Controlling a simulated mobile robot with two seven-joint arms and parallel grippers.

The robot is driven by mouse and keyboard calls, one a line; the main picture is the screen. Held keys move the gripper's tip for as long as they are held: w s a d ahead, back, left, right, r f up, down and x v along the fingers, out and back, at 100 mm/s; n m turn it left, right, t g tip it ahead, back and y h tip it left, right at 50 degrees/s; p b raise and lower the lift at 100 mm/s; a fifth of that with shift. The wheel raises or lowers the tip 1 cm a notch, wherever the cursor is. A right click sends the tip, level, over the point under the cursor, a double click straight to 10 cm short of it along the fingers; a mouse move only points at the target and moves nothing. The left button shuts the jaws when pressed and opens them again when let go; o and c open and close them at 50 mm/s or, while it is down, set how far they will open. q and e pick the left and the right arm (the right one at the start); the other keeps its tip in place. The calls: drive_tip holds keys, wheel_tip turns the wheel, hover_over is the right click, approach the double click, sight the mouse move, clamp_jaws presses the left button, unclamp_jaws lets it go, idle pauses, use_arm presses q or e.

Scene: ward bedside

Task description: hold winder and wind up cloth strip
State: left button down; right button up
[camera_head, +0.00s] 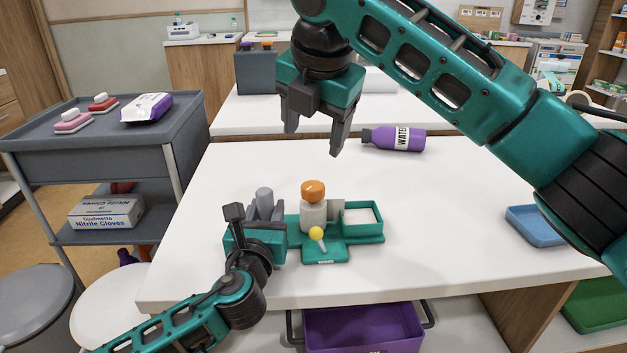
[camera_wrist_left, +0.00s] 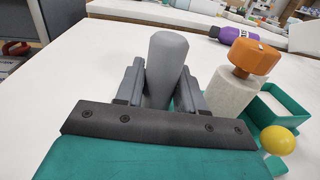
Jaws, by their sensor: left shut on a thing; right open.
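The winder has a teal base (camera_head: 325,255) on the white table, with an orange knob (camera_head: 313,190) above a pale cylinder (camera_head: 313,216). A yellow ball (camera_head: 316,233) on a short crank shows at its front. A grey upright post (camera_wrist_left: 167,62) stands at its left. My left gripper (camera_head: 264,208) is shut around this post. A teal tray (camera_head: 380,233) at the right has a pale, flat surface inside, perhaps the cloth strip; I cannot tell. My right gripper (camera_head: 318,138) is open and empty, above and behind the winder, fingers pointing down.
A purple water bottle (camera_head: 395,138) lies on the table behind the winder, right of my right gripper. A blue tray (camera_head: 538,228) sits at the right edge. A purple bin (camera_head: 362,328) is below the front edge.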

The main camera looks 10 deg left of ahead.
sight(313, 186)
drive_tip(key=w+f+n, duration=0.1)
drive_tip(key=f+n, duration=0.1)
drive_tip(key=f, duration=0.1)
drive_tip(key=w+f+n, duration=0.2)
drive_tip(key=f+n, duration=0.1)
drive_tip(key=f, duration=0.1)
drive_tip(key=w+a+f+n, duration=0.1)
drive_tip(key=f+n, duration=0.2)
drive_tip(key=f, duration=0.1)
drive_tip(key=shift+w+f, duration=0.2)
drive_tip(key=shift+f, duration=0.05)
idle(0.3)
drive_tip(key=c, duration=1)
drive_tip(key=shift+c, duration=0.2)
drive_tip(key=shift+m, duration=0.4)
